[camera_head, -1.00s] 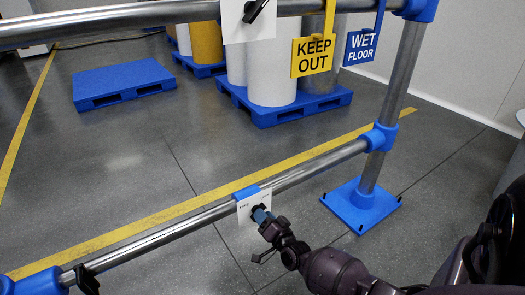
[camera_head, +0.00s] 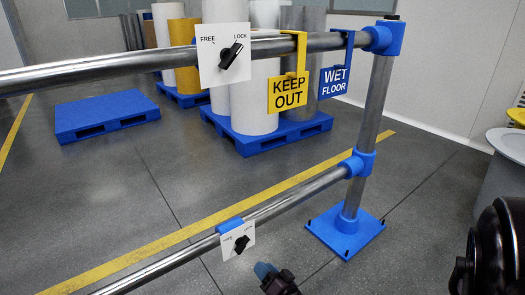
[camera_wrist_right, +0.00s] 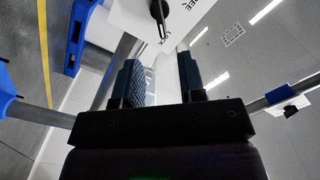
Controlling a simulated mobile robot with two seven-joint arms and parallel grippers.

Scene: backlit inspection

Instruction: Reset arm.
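My right gripper (camera_head: 266,271) is at the bottom edge of the head view, below and right of the lower white plate (camera_head: 227,253) and apart from it. In the right wrist view its two dark fingers (camera_wrist_right: 160,82) stand apart with nothing held between them. The lower plate hangs on the lower rail by a blue clip and carries a black knob (camera_head: 241,243). An upper white plate (camera_head: 208,69) reads FREE and LOCK; its black knob (camera_head: 231,55) points up right, toward LOCK. A lettered plate with a knob (camera_wrist_right: 160,10) shows ahead of the fingers. My left gripper is out of view.
Metal rails with blue joints (camera_head: 359,164) and a blue foot (camera_head: 345,232) form a barrier before me. KEEP OUT (camera_head: 288,92) and WET FLOOR (camera_head: 334,81) signs hang on the upper rail. A blue pallet (camera_head: 106,113) lies beyond. A grey bin (camera_head: 500,180) stands at right.

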